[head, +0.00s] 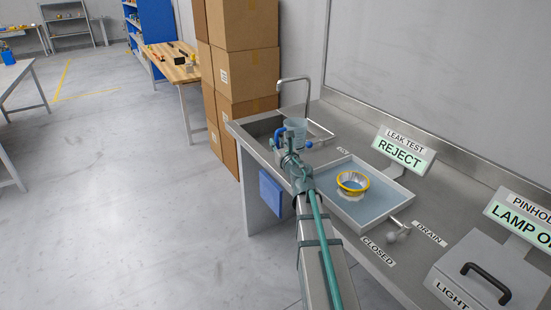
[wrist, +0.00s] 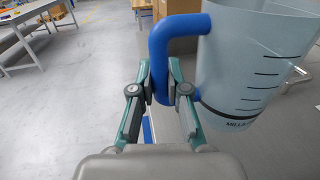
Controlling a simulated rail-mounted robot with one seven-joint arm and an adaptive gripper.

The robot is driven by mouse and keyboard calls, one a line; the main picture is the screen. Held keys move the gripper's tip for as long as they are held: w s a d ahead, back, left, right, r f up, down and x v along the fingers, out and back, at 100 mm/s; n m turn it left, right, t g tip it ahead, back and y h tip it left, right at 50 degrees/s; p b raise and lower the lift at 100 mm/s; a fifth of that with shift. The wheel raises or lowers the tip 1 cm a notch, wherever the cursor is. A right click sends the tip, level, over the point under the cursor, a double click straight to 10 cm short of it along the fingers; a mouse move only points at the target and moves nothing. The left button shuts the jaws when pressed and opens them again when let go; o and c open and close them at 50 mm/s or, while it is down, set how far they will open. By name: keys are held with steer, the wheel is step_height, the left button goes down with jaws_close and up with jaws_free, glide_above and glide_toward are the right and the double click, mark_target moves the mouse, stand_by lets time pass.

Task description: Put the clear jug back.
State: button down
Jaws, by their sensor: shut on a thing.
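The clear jug (head: 297,126) has a blue handle and shows over the sink end of the bench in the head view. In the wrist view the jug (wrist: 250,60) fills the right side, with dark measuring marks on its wall. It looks upright. My gripper (wrist: 160,92) is shut on the blue handle (wrist: 162,55), one finger on each side of it. In the head view my gripper (head: 287,150) is just in front of the jug. I cannot tell whether the jug's base touches anything, as my gripper and arm hide it.
A sink (head: 255,126) with a tall tap (head: 308,88) lies around the jug. A shallow water tray (head: 370,214) holds a yellow-rimmed cup (head: 353,183). A REJECT sign (head: 402,152) and a handled light box (head: 470,285) stand to the right. Stacked cartons (head: 245,70) stand behind the sink.

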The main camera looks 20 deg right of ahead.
steer(key=shift+w+d+f, duration=0.15)
steer(key=shift+w+f, duration=0.6)
steer(key=shift+f, duration=0.15)
steer(key=shift+w+f+b, duration=0.15)
steer(key=shift+f+b, duration=0.35)
steer(key=shift+f, duration=0.4)
steer(key=shift+w+f+b, duration=0.1)
steer(key=shift+f+b, duration=0.4)
steer(key=shift+f, duration=0.4)
steer(key=shift+f, duration=0.25)
steer(key=c, duration=1.2)
jaws_free()
steer(key=shift+r, duration=0.1)
steer(key=shift+r, duration=0.15)
